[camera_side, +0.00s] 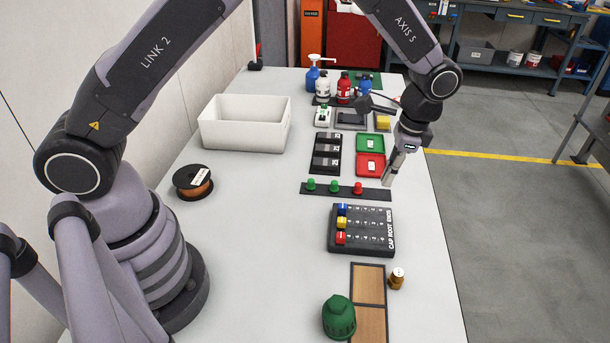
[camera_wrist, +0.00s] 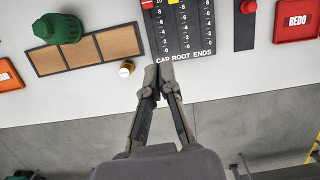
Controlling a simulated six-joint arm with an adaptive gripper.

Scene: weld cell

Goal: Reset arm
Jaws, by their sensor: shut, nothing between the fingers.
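My gripper (camera_side: 391,172) hangs from the wrist over the right edge of the white table in the side view, near the right end of the dark strip with buttons. In the wrist view my gripper (camera_wrist: 158,74) shows its two fingers close together at the tips, shut, with nothing held. The fingertips appear just below the lower edge of the black "CAP ROOT ENDS" board (camera_wrist: 185,28) in that view. The same board lies flat on the table in the side view (camera_side: 361,247), with blue, yellow and red pieces at its left end.
The dark strip (camera_side: 333,193) bears green and red buttons. A red tray (camera_side: 369,171) and a green tray (camera_side: 370,143) lie behind it. A white bin (camera_side: 245,137), a wire spool (camera_side: 193,187), a green knobbed object (camera_side: 339,318) and a small brass cylinder (camera_side: 397,278) stand on the table.

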